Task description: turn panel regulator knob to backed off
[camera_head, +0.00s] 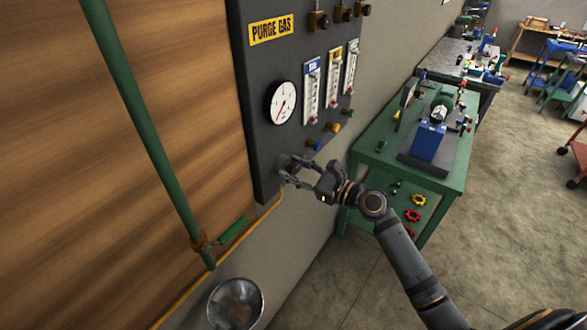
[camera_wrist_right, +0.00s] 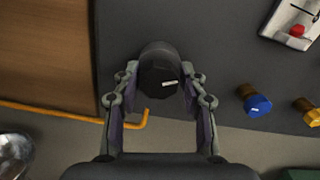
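The regulator knob (camera_wrist_right: 158,72) is a dark round knob with a short white mark, low on the dark purge gas panel (camera_head: 262,100). In the head view the knob (camera_head: 284,161) is partly covered by the gripper. My right gripper (camera_head: 284,173) reaches it from the right. In the right wrist view the two fingertips (camera_wrist_right: 160,78) stand on either side of the knob, very close to it. I cannot tell whether both pads touch it. The white mark lies nearly level, right of the knob's middle. My left gripper is not in view.
A blue knob (camera_head: 314,145) and a yellow knob (camera_head: 333,127) sit right of the regulator knob. A round gauge (camera_head: 282,102) is above it. A green pipe (camera_head: 140,110) runs down the wooden wall at left. A green table (camera_head: 378,150) stands at right.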

